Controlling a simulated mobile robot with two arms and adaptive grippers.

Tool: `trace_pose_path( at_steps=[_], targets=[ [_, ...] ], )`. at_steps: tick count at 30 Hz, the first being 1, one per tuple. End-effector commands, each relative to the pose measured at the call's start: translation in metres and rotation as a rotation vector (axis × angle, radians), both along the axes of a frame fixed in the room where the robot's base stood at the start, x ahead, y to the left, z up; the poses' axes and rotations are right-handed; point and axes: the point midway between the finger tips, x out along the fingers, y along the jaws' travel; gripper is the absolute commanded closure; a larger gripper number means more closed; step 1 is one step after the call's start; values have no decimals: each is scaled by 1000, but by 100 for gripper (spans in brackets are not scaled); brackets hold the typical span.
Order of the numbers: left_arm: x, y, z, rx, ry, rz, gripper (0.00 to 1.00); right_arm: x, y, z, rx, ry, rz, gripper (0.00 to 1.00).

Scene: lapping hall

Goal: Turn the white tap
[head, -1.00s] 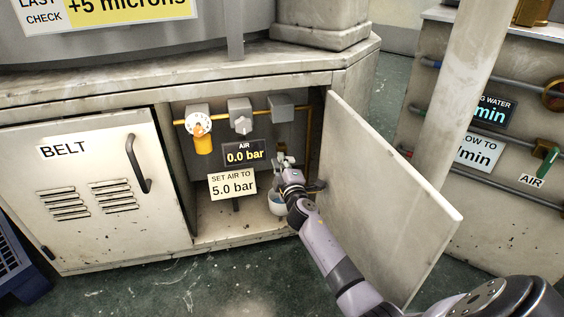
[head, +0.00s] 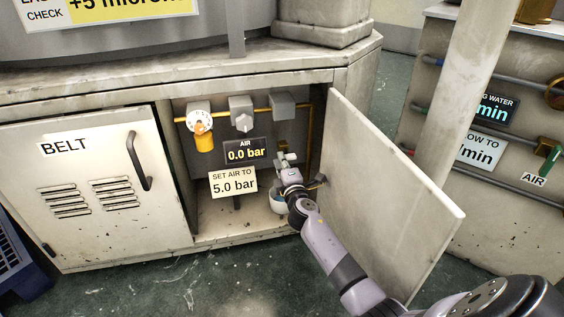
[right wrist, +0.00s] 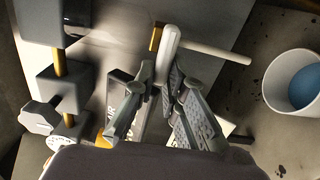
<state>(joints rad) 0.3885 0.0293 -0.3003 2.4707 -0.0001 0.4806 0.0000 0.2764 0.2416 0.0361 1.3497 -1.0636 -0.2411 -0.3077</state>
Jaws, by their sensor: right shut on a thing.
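The white tap (right wrist: 170,44) shows in the right wrist view as a white lever with a thin white rod running off to the right. My right gripper (right wrist: 162,74) is shut on the lever's near end, with a finger on each side. In the head view my right gripper (head: 284,161) is inside the open cabinet, low on its right side, and it hides most of the tap. My left gripper is in neither view.
The open cabinet door (head: 385,190) stands close to the right of my arm. A white cup (head: 277,207) with blue inside sits below the gripper. A dial (head: 199,115), a grey knob (head: 242,121) and signs reading 0.0 bar (head: 246,151) and 5.0 bar (head: 233,184) are to the left.

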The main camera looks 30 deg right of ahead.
Motion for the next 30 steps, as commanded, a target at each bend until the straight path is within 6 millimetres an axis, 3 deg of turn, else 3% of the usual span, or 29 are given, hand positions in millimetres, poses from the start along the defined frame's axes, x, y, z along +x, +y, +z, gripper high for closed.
trace_pose_path(
  at_steps=[2, 3, 12, 23, 30],
  targets=[
    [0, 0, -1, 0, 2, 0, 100, 0, 1, -2, -3, 4, 2, 100],
    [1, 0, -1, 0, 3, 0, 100, 0, 1, -2, -3, 4, 2, 88],
    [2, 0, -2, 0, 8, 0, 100, 0, 1, -1, 0, 2, 1, 68],
    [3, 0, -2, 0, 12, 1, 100, -4, 1, -1, -1, 1, 0, 68],
    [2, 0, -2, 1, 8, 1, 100, -35, 12, -2, -1, 4, 2, 68]
  ],
)
